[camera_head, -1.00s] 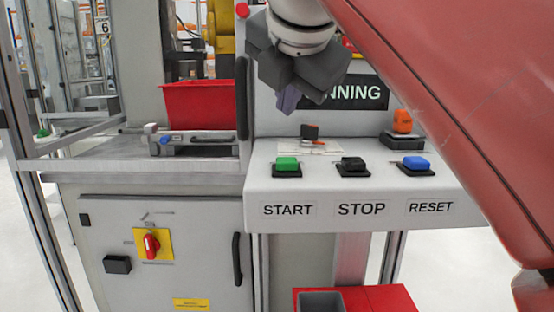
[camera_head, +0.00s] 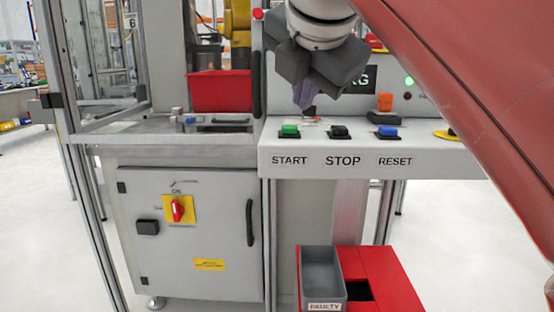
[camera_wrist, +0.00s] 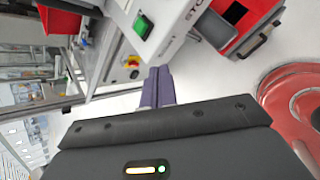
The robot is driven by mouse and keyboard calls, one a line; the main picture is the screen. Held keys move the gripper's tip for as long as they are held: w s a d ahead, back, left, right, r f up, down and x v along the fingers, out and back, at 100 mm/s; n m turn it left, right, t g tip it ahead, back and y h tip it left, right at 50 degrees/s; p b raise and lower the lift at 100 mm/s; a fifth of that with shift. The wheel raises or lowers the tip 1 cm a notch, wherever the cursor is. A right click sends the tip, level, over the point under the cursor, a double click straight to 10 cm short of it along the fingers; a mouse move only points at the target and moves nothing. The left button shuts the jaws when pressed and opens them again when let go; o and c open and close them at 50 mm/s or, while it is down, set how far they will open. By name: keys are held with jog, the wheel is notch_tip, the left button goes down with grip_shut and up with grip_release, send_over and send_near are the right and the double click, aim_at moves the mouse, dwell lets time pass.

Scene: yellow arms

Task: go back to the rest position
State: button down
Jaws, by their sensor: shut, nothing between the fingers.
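My gripper (camera_head: 306,100) hangs in front of the control panel in the head view, above the START and STOP buttons, with its purple-grey fingers together and empty. In the wrist view the shut fingers (camera_wrist: 158,86) point out over the floor beside the console. The green START button (camera_head: 289,130), black STOP button (camera_head: 339,131) and blue RESET button (camera_head: 387,131) sit in a row on the white console (camera_head: 420,162). The green button also shows in the wrist view (camera_wrist: 143,27). My red arm covers the right side of the head view.
A red bin (camera_head: 221,91) stands on the machine ledge at the left. A grey cabinet (camera_head: 222,213) with a red switch (camera_head: 178,210) is below. A grey FAULTY box (camera_head: 321,275) and red crate (camera_head: 385,270) stand low in front. The floor at left is clear.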

jog(key=s+d+f+m+g, duration=0.1)
jog(key=s+d+f+m, duration=0.3)
jog(key=f+m, duration=0.5)
jog(key=s+d+f+m+g, duration=0.1)
jog(key=s+d+f+m, duration=0.2)
jog(key=f+m, duration=0.6)
jog(key=s+d+f+m+g, duration=0.1)
jog(key=s+d+f+m, duration=0.3)
jog(key=f+m, duration=0.5)
notch_tip(320, 180, down, 11)
jog(key=shift+s+d+r+g, duration=0.1)
jog(key=shift+s+d+g, duration=0.2)
jog(key=shift+s+d, duration=0.1)
